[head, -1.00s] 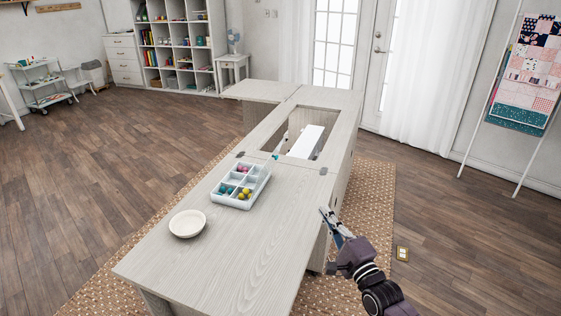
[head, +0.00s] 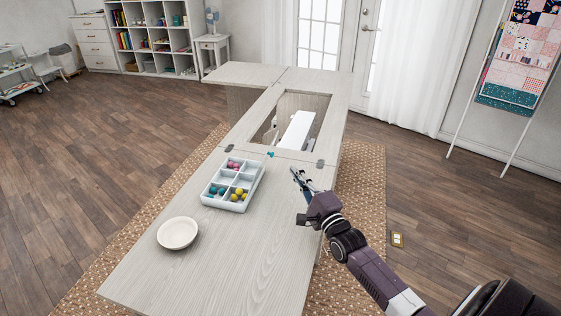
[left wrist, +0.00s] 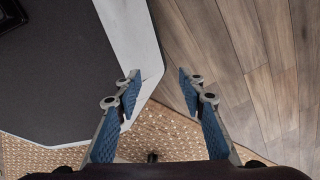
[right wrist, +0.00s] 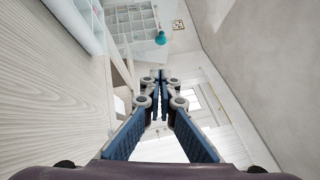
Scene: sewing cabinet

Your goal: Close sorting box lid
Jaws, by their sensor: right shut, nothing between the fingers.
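The sorting box (head: 207,197) is a pale blue-white tray with several compartments, lying on the cabinet top. Pink, teal and yellow balls lie in some of them. The compartments look uncovered in the head view, and I cannot make out the lid clearly. A pale box edge (right wrist: 72,14) shows at the top left of the right wrist view. My right gripper (head: 297,175) is shut and empty, to the right of the box and apart from it, over the cabinet's right side. Its fingertips meet in the right wrist view (right wrist: 160,76). My left gripper (left wrist: 160,78) is open and empty, outside the head view.
The pale wooden cabinet (head: 245,262) carries a white bowl (head: 178,233) nearer me. A small teal item (head: 271,155) lies behind the box, by the opening holding a white machine (head: 297,130).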

